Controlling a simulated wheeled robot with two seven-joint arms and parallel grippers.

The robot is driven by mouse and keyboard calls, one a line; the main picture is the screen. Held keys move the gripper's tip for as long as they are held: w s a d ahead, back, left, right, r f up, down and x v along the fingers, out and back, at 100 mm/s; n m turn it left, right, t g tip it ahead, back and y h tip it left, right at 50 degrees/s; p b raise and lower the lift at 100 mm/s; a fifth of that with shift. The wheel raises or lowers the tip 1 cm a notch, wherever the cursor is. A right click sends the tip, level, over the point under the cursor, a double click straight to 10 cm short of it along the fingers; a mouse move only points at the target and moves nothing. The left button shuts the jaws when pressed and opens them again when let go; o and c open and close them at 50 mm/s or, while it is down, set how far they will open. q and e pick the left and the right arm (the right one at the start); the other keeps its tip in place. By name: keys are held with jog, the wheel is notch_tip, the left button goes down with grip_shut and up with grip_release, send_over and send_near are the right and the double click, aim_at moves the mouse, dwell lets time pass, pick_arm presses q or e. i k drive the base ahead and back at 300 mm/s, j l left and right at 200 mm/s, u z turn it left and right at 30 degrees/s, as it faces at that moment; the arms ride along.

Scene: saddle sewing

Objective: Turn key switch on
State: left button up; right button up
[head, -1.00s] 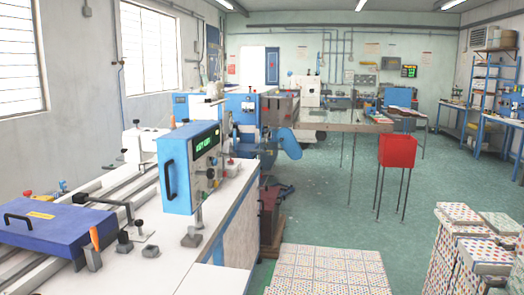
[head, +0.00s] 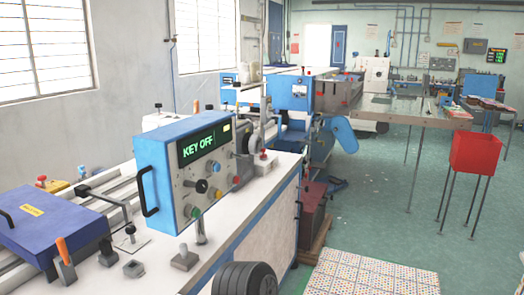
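The grey front panel below the display carries a black knob (head: 202,186), a green button (head: 195,212) and several other small controls. I cannot tell for certain which of them is the key switch. Neither of my grippers shows in the head view.
A blue-purple cover (head: 50,222) with a black handle lies on the table at the left. An orange-handled tool (head: 63,250) stands beside it. A red bin (head: 475,153) on thin legs stands at the right. Green floor (head: 385,205) is open between.

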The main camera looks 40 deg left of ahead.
aim_at(230, 155)
jog(key=i+u, duration=0.3)
jog(key=u, duration=0.15)
jog(key=i+l+u, duration=0.2)
jog(key=u, duration=0.25)
jog(key=i+l+u, duration=0.25)
jog(key=u, duration=0.15)
jog(key=i+l+u, duration=0.2)
jog(key=l+u, duration=0.25)
jog(key=i+l+u, duration=0.15)
jog(key=l+u, duration=0.15)
jog(key=u, duration=0.15)
